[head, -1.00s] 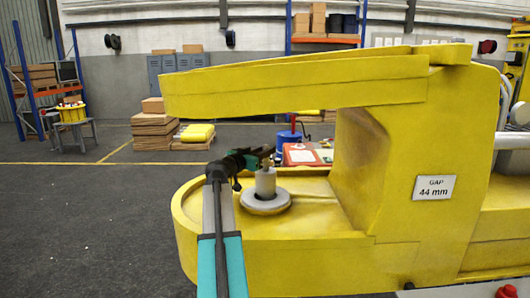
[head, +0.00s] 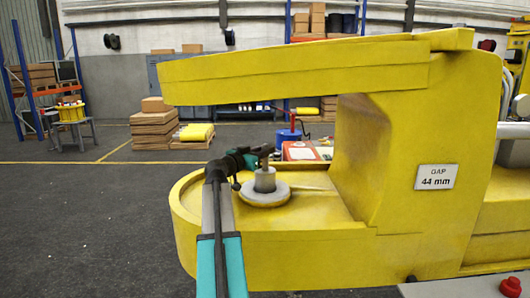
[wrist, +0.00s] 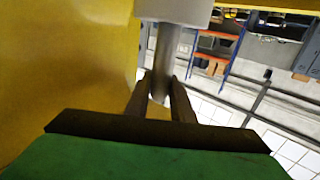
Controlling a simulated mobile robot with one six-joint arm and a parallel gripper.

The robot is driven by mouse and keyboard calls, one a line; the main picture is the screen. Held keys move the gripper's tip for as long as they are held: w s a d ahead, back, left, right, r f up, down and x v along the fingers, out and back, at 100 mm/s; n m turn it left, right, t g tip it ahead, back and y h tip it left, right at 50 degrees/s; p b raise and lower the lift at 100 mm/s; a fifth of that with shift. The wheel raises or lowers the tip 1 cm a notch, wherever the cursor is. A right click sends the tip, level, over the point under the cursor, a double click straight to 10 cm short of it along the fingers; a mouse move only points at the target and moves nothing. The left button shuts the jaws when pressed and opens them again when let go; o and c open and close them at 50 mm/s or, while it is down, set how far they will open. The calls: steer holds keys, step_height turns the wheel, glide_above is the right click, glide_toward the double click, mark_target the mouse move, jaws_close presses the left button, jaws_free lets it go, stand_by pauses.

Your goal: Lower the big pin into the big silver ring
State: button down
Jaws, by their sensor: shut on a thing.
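The big pin (head: 265,180) is a grey upright cylinder with a thinner stem on top. The big silver ring (head: 281,195) lies flat on the yellow lower arm. The pin's lower end meets the middle of the ring in the head view; how deep it sits inside is hidden. My gripper (head: 262,152) is just above the ring, shut on the thin stem. In the wrist view my gripper (wrist: 160,85) has its fingers on both sides of the stem, and the pin's thick grey part (wrist: 175,9) shows at the top edge. The ring cannot be made out there.
The yellow upper arm (head: 300,72) overhangs the pin and my gripper. A thick yellow upright (head: 385,170) stands to the right, with a "GAP 44 mm" sign (head: 436,177). Open floor (head: 90,220) lies to the left.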

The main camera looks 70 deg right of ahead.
mark_target(263, 170)
steer(key=shift+f+b, duration=3.5)
steer(key=shift+b, duration=0.6)
steer(key=shift+f, duration=0.15)
steer(key=c, duration=1.5)
jaws_free()
steer(key=shift+o, duration=0.2)
steer(key=shift+f, duration=0.2)
steer(key=shift+b+v, duration=1.55)
steer(key=shift+v, duration=2.1)
steer(key=shift+a+r, duration=0.15)
steer(key=shift+r, duration=0.05)
